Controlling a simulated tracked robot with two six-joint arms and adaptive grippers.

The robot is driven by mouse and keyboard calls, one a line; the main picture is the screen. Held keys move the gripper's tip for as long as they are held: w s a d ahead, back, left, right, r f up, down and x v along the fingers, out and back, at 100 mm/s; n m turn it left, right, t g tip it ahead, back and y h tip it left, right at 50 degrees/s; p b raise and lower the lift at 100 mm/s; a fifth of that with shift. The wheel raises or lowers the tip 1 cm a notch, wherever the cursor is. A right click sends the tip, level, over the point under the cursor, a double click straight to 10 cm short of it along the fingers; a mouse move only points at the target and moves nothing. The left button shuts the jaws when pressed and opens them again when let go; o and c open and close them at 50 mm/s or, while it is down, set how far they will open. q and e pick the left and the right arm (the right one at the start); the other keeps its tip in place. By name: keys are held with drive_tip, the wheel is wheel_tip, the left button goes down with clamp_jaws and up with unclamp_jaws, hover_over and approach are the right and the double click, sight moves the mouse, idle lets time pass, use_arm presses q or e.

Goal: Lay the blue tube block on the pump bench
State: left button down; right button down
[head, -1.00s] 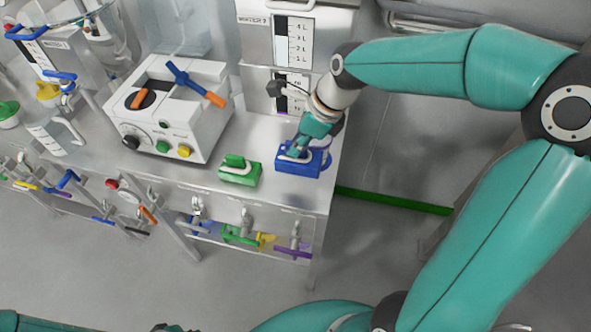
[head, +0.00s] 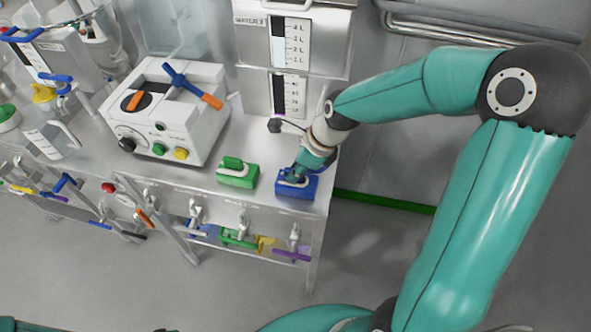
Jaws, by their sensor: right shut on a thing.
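The blue tube block (head: 297,189) is at the right front corner of the steel pump bench (head: 215,195). My right gripper (head: 293,175) reaches down onto it from above and is shut on it. I cannot tell whether the block's underside touches the bench top. The gripper hides part of the block's upper face. My left gripper is not clearly in view; only a bit of teal arm shows at the lower left edge.
A green block (head: 238,173) stands just left of the blue one. A white pump (head: 170,110) with a blue and orange lever stands behind it. A water tank with a level gauge (head: 291,42) stands at the back. Coloured valves (head: 240,236) hang below the front edge.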

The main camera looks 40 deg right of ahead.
drive_tip(key=c, duration=1.2)
unclamp_jaws()
drive_tip(key=p+v, duration=0.1)
drive_tip(key=v, duration=1.1)
drive_tip(key=shift+a, duration=0.15)
